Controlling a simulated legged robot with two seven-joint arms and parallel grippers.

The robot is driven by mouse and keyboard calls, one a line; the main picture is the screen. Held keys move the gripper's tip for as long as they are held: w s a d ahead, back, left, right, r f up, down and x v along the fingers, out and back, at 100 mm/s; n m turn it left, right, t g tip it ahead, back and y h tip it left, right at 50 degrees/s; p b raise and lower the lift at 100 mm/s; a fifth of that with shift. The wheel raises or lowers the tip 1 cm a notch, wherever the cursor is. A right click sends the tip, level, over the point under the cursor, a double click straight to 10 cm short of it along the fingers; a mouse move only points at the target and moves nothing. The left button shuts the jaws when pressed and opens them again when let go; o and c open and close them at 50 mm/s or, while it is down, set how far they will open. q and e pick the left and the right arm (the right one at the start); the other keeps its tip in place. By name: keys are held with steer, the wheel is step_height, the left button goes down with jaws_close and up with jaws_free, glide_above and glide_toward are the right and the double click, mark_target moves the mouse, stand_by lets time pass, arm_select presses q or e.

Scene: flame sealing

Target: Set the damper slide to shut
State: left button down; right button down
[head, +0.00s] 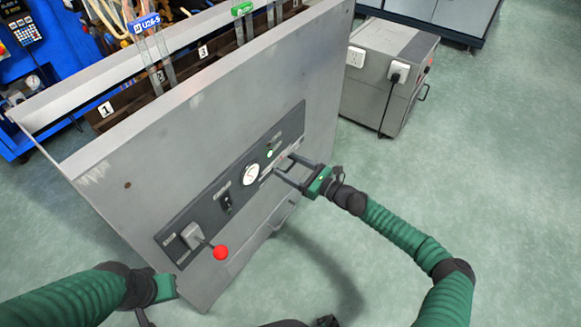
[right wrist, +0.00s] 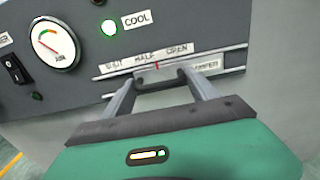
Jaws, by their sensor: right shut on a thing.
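The damper slide (right wrist: 160,78) is a grey plate with a dark handle on the control panel, in the right wrist view. Its red mark sits just right of the HALF label (right wrist: 145,56), between it and the OPEN label (right wrist: 178,49). The SHUT label (right wrist: 113,64) is to the left. My right gripper (right wrist: 160,88) is shut on the slide's handle, one finger on each side; in the head view this gripper (head: 284,168) reaches the panel from the right. My left gripper (head: 165,288) is low at the left, away from the panel; its fingers are not clear.
A grey box with a plug (head: 388,80) stands behind at right. Floor at right is clear.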

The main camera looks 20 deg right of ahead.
mark_target(267, 175)
steer(key=s+a+p, duration=0.3)
steer(key=a+p, duration=0.1)
steer(key=shift+s+a+r, duration=0.15)
steer(key=shift+s+a, duration=0.25)
steer(key=shift+s+a+p, duration=0.2)
steer(key=shift+a+p, duration=0.1)
steer(key=shift+f, duration=0.25)
steer(key=c, duration=0.6)
jaws_free()
steer(key=shift+o, duration=0.2)
